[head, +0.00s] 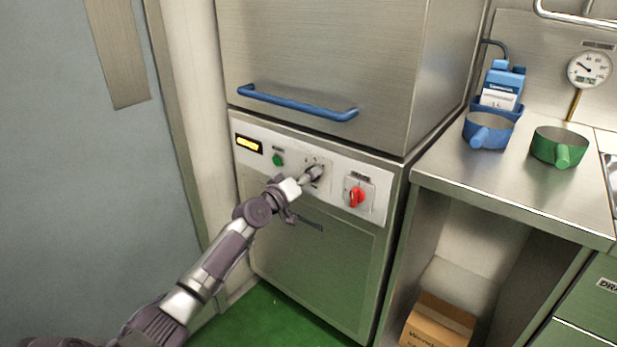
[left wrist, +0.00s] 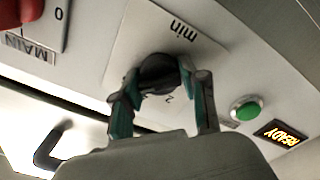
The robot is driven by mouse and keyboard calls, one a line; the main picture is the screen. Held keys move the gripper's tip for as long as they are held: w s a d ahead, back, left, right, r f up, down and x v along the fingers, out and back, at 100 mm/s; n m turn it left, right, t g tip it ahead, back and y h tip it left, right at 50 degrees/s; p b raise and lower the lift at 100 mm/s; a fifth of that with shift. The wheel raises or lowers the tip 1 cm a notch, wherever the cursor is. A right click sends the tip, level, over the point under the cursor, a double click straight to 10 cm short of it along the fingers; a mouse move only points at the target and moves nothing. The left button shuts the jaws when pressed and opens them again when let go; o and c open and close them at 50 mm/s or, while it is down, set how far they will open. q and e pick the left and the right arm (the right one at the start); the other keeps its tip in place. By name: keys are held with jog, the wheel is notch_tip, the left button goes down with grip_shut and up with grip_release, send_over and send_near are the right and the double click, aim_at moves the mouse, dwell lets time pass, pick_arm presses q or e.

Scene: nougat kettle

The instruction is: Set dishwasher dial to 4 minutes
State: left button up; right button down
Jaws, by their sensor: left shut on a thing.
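The dishwasher's white control panel (head: 373,207) is in the middle of the head view. The black dial (left wrist: 160,73) sits on a plate marked "min" in the left wrist view, with a "2" visible beside it. My left gripper (head: 312,174) is at the dial, and in the left wrist view its two fingers (left wrist: 162,88) are shut around the dial from both sides. The fingers hide most of the dial in the head view, and I cannot tell which minute mark it points to. My right gripper is not in view.
A green button (head: 277,160) and a lit display (head: 249,144) reading READY are left of the dial. A red main switch (head: 356,197) is to its right. The blue hood handle (head: 297,106) runs above. Blue (head: 488,130) and green (head: 559,146) pans stand on the right counter.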

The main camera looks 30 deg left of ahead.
pick_arm(q)
jog(key=shift+n, duration=1.3)
jog(key=shift+n+p, duration=0.45)
jog(key=shift+n, duration=0.45)
jog(key=n, duration=0.2)
jog(key=shift+n+p, duration=0.7)
jog(key=shift+n, duration=0.6)
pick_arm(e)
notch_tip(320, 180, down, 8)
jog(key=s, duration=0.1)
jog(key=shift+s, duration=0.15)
pick_arm(q)
jog(key=o, duration=1.1)
jog(key=shift+o, duration=0.2)
